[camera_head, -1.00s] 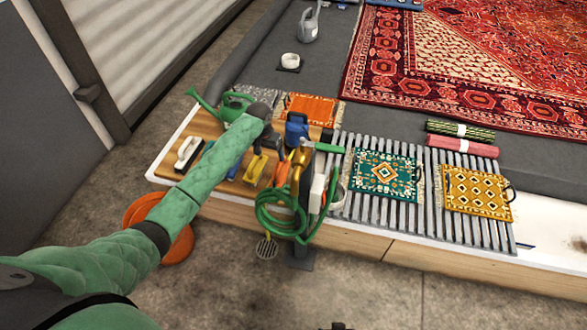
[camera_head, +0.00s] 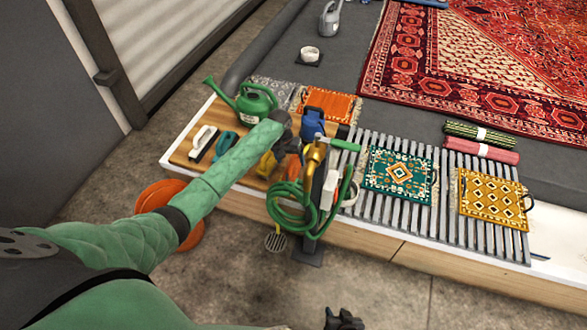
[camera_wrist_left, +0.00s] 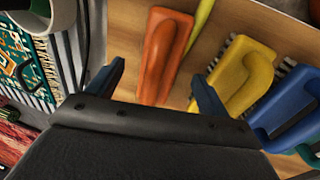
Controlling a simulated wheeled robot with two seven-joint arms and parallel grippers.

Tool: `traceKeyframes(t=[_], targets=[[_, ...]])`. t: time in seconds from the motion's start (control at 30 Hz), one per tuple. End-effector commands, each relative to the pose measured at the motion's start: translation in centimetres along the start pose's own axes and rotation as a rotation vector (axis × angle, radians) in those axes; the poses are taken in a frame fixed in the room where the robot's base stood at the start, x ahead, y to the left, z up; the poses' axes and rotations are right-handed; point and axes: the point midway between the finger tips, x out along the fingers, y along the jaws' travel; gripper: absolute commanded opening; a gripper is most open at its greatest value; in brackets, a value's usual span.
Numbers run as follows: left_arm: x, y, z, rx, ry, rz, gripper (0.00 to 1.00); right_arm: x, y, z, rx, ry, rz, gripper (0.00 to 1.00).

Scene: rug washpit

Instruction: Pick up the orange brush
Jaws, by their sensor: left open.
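The orange brush (camera_wrist_left: 163,55) lies on a wooden board, with a raised handle along its top. In the head view only a little of the orange brush (camera_head: 293,167) shows, beside the gold nozzle and partly hidden. My left gripper (camera_wrist_left: 160,86) is open and empty above the board. In the left wrist view its two fingertips are apart on either side of the brush's near end, not visibly touching it. In the head view my left arm reaches over the board and covers part of it. My right gripper (camera_head: 343,320) shows only partly at the bottom edge.
A yellow brush (camera_wrist_left: 240,72) and a blue brush (camera_wrist_left: 287,108) lie right of the orange one in the wrist view. A green hose (camera_head: 283,208) hangs on a post close by. A green watering can (camera_head: 255,102) and blue bottle (camera_head: 313,122) stand behind.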

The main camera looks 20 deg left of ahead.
Motion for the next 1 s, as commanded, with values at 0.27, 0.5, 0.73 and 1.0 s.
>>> traceKeyframes(t=[0.27, 0.5, 0.73, 1.0], targets=[[3.4, -0.2, 0.1, -0.001, 0.0, -0.001, 0.79, 0.2, 0.0, 0.2, 0.0, 0.001, 0.0, 0.36], [3.5, -0.2, 0.1, 0.0, 0.0, -0.001, 0.75, 0.2, 0.0, 0.2, 0.001, 0.001, -0.001, 0.36], [3.4, -0.2, 0.1, 0.0, 0.0, -0.001, 0.3, 0.2, 0.0, 0.3, 0.001, 0.0, -0.001, 0.36], [3.3, -0.2, 0.1, 0.0, 0.001, -0.001, 0.27, 0.2, 0.0, 0.3, 0.001, -0.001, 0.0, 0.36]])
